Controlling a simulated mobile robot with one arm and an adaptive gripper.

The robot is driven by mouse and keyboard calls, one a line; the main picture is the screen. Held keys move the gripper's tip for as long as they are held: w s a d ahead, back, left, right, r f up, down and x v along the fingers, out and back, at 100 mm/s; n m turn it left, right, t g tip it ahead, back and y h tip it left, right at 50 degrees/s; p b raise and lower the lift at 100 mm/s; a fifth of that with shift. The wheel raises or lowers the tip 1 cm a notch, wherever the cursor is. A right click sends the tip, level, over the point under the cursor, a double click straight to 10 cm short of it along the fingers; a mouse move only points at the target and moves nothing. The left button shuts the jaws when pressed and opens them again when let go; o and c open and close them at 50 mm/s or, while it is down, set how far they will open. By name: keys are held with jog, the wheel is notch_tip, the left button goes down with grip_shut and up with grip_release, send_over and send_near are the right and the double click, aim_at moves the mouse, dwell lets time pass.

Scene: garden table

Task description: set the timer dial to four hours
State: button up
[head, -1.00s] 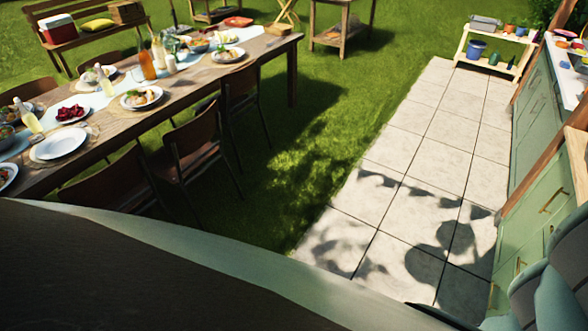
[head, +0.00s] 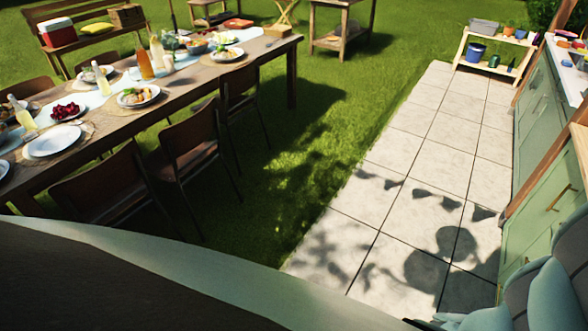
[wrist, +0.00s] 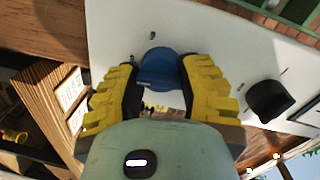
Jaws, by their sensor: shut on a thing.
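A blue dial (wrist: 158,68) sits on a white panel (wrist: 220,40) in the wrist view, with small dark marks around it. My gripper (wrist: 161,78) has its two yellow-padded fingers on either side of the dial and is shut on it. The lower part of the dial's surroundings is partly hidden by my gripper body. The marks are too small to read, so the dial's setting cannot be told. The dial is not visible in the head view.
A black knob (wrist: 270,100) stands on the same panel, right of my gripper. Wooden boards (wrist: 40,85) lie at the left. In the head view, a laid table (head: 110,125) stands left, a paved path (head: 430,150) is clear, and green cabinets (head: 545,190) line the right.

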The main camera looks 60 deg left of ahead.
jog(key=shift+m+b, duration=0.55)
jog(key=shift+m, duration=0.35)
jog(key=shift+d+r, duration=0.1)
jog(key=o, duration=1.2)
jog(key=v, duration=1.2)
